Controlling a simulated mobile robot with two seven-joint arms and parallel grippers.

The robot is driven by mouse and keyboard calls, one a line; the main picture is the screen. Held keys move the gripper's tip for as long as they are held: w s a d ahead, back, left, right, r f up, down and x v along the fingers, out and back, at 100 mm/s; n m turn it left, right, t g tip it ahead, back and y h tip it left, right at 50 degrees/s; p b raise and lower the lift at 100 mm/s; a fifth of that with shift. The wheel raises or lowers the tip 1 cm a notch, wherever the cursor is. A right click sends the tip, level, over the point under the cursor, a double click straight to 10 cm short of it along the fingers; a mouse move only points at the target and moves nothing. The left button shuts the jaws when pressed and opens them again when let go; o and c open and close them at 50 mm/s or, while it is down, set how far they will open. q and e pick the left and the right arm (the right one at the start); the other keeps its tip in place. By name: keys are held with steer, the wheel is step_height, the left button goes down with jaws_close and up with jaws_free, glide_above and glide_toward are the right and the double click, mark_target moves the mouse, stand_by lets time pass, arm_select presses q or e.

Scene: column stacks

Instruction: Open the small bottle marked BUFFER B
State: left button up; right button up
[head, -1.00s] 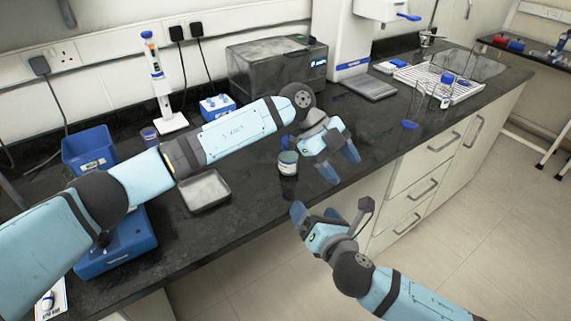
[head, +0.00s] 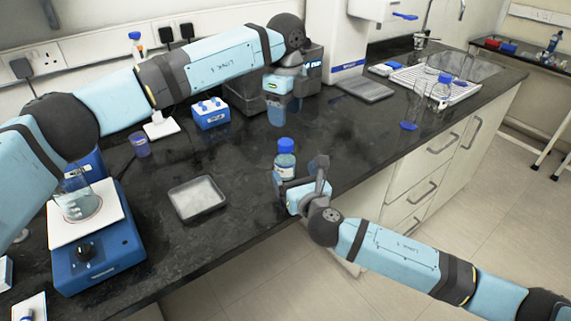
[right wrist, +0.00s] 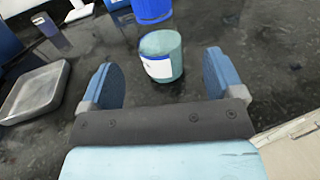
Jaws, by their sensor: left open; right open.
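A small bottle (head: 286,163) with a blue cap (head: 286,145), blue-green liquid and a pale label stands upright near the bench's front edge. The label's writing is too small to read. My right gripper (head: 301,178) is open and low beside the bottle, its fingers towards it. In the right wrist view, the bottle (right wrist: 161,56) shows ahead between the two spread fingers, clear of both, with its blue cap (right wrist: 152,10) cut by the top edge. My left gripper (head: 278,110) is open, pointing down behind the bottle and apart from it.
A shallow grey tray (head: 198,198) lies left of the bottle. A blue stirrer plate (head: 98,262) bears a beaker (head: 82,200). A blue rack (head: 210,113) and purple pot (head: 141,145) stand behind. Tall glassware (head: 417,100) stands far right. Bench right of the bottle is clear.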

mark_target(290, 166)
steer(key=shift+x, duration=2.5)
